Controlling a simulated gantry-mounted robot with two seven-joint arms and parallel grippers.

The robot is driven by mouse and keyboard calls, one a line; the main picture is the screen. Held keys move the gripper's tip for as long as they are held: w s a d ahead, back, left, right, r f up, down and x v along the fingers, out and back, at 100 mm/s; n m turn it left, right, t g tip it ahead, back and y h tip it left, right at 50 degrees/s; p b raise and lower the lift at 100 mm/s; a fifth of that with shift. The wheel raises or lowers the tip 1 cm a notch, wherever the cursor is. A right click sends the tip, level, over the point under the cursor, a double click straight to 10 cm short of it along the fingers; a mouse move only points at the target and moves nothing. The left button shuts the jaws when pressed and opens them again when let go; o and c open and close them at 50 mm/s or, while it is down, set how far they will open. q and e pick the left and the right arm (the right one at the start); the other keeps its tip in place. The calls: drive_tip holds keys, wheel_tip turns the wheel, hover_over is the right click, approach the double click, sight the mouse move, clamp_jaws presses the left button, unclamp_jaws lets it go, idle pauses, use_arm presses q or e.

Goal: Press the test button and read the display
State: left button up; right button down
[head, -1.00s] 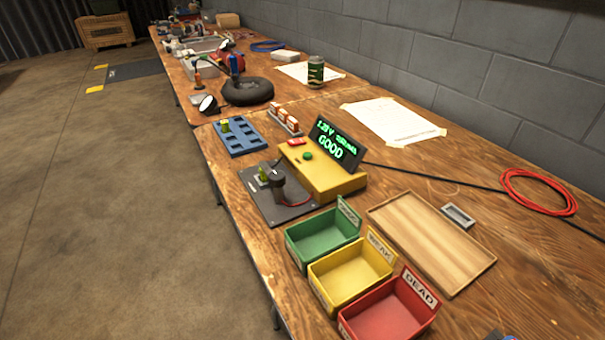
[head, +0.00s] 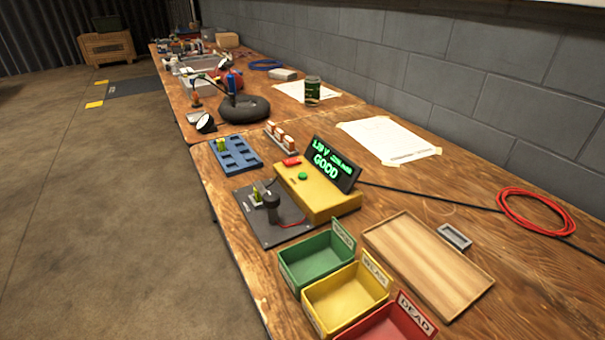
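A yellow tester box (head: 316,196) stands on the wooden bench with a dark display (head: 333,165) at its back. The display is lit in green and reads "GOOD", with smaller figures above that look like 1.2-something V and a second value too small to read. A green button (head: 302,176) and a red button (head: 291,161) sit on the box's top. In front is a dark plate (head: 283,236) with a black clamp-like fixture (head: 271,203) and a small green cell (head: 257,193) at it. Neither gripper shows in the head view.
Green (head: 317,261), yellow (head: 343,301) and red (head: 385,328) bins labelled GOOD, WEAK and DEAD stand in front. A blue tray (head: 236,155) holds one green cell. A wooden tray (head: 428,262) and red cable coil (head: 536,212) lie right.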

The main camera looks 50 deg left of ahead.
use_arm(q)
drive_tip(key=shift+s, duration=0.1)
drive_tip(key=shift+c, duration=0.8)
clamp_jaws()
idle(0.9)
